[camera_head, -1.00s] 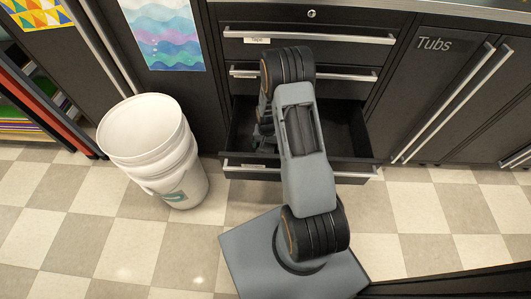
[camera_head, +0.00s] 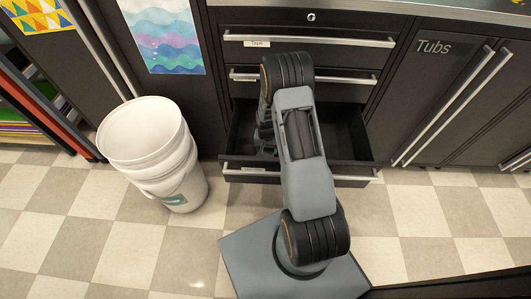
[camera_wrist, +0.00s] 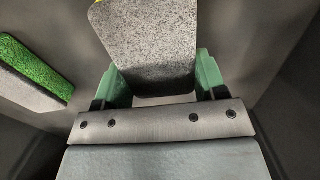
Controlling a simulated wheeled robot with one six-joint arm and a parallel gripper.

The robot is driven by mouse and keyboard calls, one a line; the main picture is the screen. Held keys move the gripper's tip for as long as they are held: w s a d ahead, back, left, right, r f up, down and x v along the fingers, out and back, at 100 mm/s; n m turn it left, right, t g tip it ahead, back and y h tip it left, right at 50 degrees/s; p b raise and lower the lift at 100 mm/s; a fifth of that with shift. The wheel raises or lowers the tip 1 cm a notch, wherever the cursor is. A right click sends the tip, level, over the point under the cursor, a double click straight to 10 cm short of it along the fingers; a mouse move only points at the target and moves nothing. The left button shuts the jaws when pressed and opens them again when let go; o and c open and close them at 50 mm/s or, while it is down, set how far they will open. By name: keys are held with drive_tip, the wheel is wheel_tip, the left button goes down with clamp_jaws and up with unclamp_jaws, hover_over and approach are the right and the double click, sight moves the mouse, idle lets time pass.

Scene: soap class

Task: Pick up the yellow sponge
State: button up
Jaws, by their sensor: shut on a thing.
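In the wrist view a sponge (camera_wrist: 150,40) with a grey speckled face shows a sliver of yellow at its top left edge, so I take it as the yellow sponge. My gripper (camera_wrist: 158,78) has its green fingers on both sides of this sponge and is shut on it. A second sponge, green with a grey side (camera_wrist: 35,75), lies to the left, apart from my gripper. In the head view my arm reaches into the open lower drawer (camera_head: 345,171), and my arm hides the sponges and most of my gripper.
The drawer walls surround my gripper. Closed drawers with bar handles (camera_head: 330,41) sit just above the open one. A white bucket (camera_head: 150,145) stands on the floor to the left. A cabinet labelled Tubs (camera_head: 440,90) is to the right. The checkered floor in front is mostly clear.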

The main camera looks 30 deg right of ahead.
drive_tip(key=shift+r, duration=0.1)
wheel_tip(320, 180, up, 10)
drive_tip(key=p, duration=0.3)
